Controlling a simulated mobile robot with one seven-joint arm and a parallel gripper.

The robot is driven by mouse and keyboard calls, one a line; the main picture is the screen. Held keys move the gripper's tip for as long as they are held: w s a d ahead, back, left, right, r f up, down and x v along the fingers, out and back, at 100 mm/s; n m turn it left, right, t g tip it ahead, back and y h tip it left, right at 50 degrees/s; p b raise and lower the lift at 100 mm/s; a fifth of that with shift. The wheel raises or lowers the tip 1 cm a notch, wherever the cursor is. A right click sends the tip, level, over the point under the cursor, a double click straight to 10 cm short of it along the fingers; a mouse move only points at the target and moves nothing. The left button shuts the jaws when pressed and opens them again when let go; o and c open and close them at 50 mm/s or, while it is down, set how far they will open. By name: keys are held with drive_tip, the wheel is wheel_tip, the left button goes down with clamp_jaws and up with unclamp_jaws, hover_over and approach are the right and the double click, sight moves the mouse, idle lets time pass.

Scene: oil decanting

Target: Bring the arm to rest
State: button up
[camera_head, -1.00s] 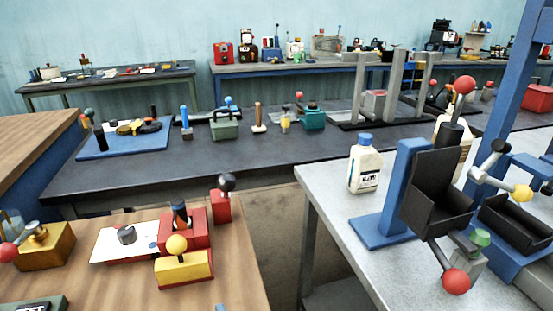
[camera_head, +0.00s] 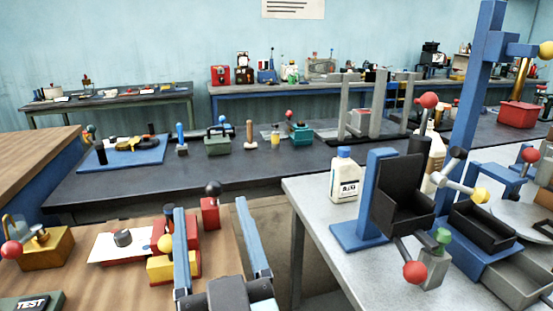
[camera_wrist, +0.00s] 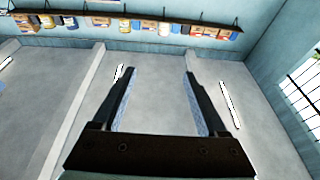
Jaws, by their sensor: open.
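My gripper (camera_head: 212,232) shows at the bottom of the head view, with its two long blue-grey fingers spread wide apart. Nothing is between them. The fingers stand in front of the wooden table and hide part of the red and yellow devices there. In the wrist view my gripper (camera_wrist: 158,75) is also open and empty, seen against a pale ceiling or wall surface.
A wooden table (camera_head: 80,280) with a red block and a yellow block (camera_head: 160,268) lies at the lower left. A white-topped bench (camera_head: 310,195) with a blue-capped bottle (camera_head: 344,178) and a blue stand (camera_head: 378,190) is at right. A dark bench (camera_head: 250,175) lies behind.

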drive_tip(key=s+d+r+m+t+h+p, duration=0.1)
drive_tip(key=r+p, duration=0.4)
drive_tip(key=r, duration=0.8)
drive_tip(key=s+d+r+m+t+h+p, duration=0.1)
drive_tip(key=s+d+r+t+h+p, duration=0.2)
drive_tip(key=r, duration=1)
drive_tip(key=s+d+r+m+t+h+p, duration=0.1)
drive_tip(key=s+d+r+t+h+p, duration=0.1)
drive_tip(key=r+p, duration=0.6)
wheel_tip(320, 180, up, 5)
drive_tip(key=shift+s+d+r+m+t+h, duration=0.1)
drive_tip(key=shift+s+d+m+t+h, duration=0.2)
drive_tip(key=shift+d+m+t, duration=0.15)
